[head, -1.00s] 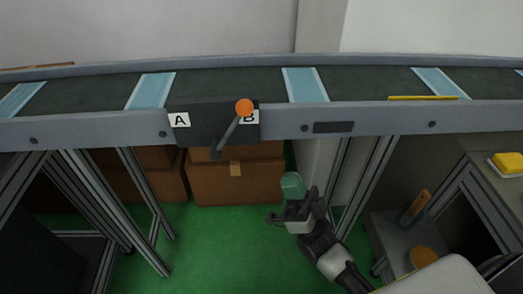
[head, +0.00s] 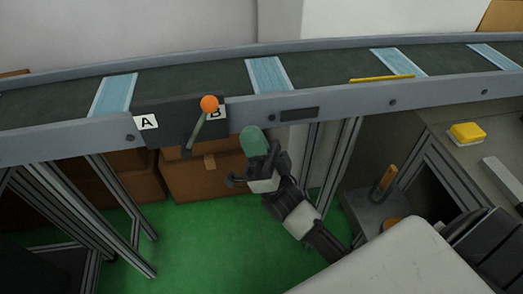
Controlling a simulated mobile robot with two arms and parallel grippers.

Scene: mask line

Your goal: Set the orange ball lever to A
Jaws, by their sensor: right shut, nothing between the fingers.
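The orange ball (head: 209,103) tops a thin grey lever (head: 196,133) on a dark plate (head: 173,126) at the conveyor's front. The lever leans up and right, with its ball beside and partly over the label B (head: 217,113). The label A (head: 146,122) is at the plate's left end. My right gripper (head: 244,163) is shut and empty, below and right of the ball, apart from the lever. A green rounded piece (head: 253,142) shows right at the gripper; I cannot tell what it is. My left gripper is out of view.
The conveyor (head: 60,98) runs across the back, with metal legs below. Cardboard boxes (head: 205,183) stand under it on the green floor. At right are a bench with a yellow block (head: 467,133) and a lower shelf with a wooden-handled tool (head: 387,179).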

